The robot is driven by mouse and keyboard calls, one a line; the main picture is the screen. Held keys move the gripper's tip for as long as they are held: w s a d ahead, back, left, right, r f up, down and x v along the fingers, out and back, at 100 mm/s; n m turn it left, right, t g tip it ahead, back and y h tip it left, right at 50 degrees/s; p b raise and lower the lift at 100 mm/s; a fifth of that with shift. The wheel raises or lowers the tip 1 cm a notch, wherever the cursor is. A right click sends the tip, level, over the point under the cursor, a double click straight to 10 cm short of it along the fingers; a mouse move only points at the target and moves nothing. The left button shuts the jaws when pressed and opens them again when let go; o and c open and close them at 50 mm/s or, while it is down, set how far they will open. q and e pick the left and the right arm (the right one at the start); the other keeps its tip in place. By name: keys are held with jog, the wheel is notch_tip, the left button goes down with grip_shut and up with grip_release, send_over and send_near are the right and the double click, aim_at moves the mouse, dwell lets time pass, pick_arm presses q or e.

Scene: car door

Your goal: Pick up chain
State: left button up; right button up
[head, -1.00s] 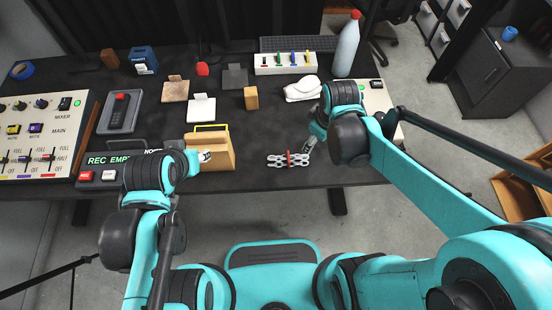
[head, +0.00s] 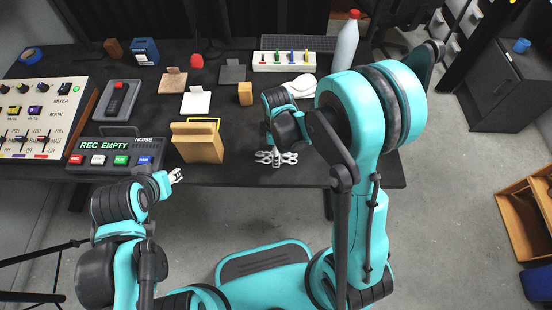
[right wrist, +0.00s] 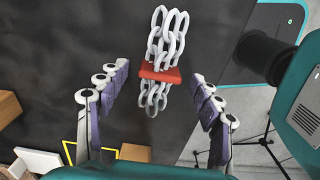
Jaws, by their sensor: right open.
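A pale grey chain (right wrist: 165,38), bundled with a red band (right wrist: 158,74) around its middle, lies on the black table near its front edge. It also shows in the head view (head: 264,157), partly covered by my right gripper. My right gripper (right wrist: 160,70) is open above the chain, one finger on each side of the red band, not visibly closed on it. My left gripper (head: 175,176) is by the table's front edge, below the wooden box and apart from the chain; its fingers are too small to read.
A wooden box with a yellow handle (head: 197,146) stands left of the chain. A button panel (head: 117,152) and mixer (head: 35,116) are farther left. Bare table lies around the chain.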

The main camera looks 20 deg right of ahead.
jog(key=shift+f, duration=0.95)
pick_arm(q)
jog(key=shift+f, duration=0.45)
pick_arm(e)
jog(key=shift+r, duration=0.1)
jog(key=shift+c, duration=0.4)
grip_shut()
